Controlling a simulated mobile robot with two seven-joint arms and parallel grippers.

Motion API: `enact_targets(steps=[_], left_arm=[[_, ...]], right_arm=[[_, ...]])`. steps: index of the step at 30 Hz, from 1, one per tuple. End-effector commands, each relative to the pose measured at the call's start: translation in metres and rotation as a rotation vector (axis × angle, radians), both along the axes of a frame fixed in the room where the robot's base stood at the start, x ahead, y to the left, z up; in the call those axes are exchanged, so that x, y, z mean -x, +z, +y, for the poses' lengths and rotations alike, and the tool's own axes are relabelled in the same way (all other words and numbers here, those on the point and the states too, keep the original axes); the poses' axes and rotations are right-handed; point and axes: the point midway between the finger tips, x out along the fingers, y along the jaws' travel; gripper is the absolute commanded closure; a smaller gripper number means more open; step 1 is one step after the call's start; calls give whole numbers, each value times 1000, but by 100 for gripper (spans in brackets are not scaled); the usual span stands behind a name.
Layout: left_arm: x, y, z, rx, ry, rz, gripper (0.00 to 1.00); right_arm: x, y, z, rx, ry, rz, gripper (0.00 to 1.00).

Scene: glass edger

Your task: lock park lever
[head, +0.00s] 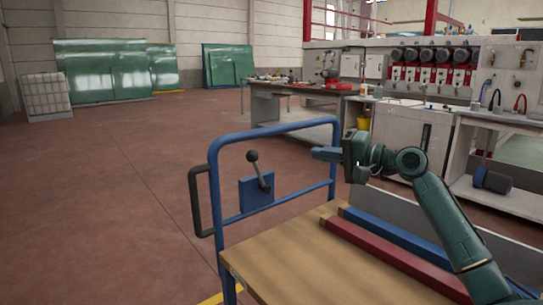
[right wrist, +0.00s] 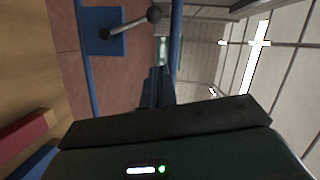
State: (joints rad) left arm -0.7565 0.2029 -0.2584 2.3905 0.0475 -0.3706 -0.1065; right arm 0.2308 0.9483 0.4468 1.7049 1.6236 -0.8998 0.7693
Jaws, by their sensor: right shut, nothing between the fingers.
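The park lever (head: 259,170) is a grey shaft with a dark ball knob. It stands nearly upright, its knob leaning slightly left, on a blue plate (head: 247,195) fixed to the cart's blue rail frame (head: 213,170). In the right wrist view the lever (right wrist: 128,26) and its plate (right wrist: 104,44) show at the top. My right gripper (head: 318,154) is shut and empty, pointing left near the frame's right upright. It is to the right of the knob and apart from it. Its fingers (right wrist: 157,88) also show in the right wrist view. My left gripper is not in view.
The cart has a wooden deck (head: 300,262) carrying a red bar (head: 385,258) and a blue bar (head: 400,236). A black handle (head: 197,203) sticks out at the frame's left. A workbench (head: 282,88) and machine (head: 435,75) stand behind. Open floor lies left.

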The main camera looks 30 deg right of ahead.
Motion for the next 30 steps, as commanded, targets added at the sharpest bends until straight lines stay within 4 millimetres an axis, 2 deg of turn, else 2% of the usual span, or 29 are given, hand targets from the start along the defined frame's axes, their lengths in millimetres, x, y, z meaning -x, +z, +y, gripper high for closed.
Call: enact_targets(steps=[4, 8, 22, 25, 30], left_arm=[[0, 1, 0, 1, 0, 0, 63], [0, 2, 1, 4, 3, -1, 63], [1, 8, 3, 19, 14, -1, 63], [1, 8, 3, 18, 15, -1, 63], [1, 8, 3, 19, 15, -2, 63]], right_arm=[[-4, 0, 2, 0, 1, 0, 100], [-17, 0, 7, 0, 1, -1, 100], [-97, -6, 38, -1, 2, -1, 100], [-101, -13, 54, 2, 3, 1, 100], [-108, -16, 68, 2, 1, 0, 100]])
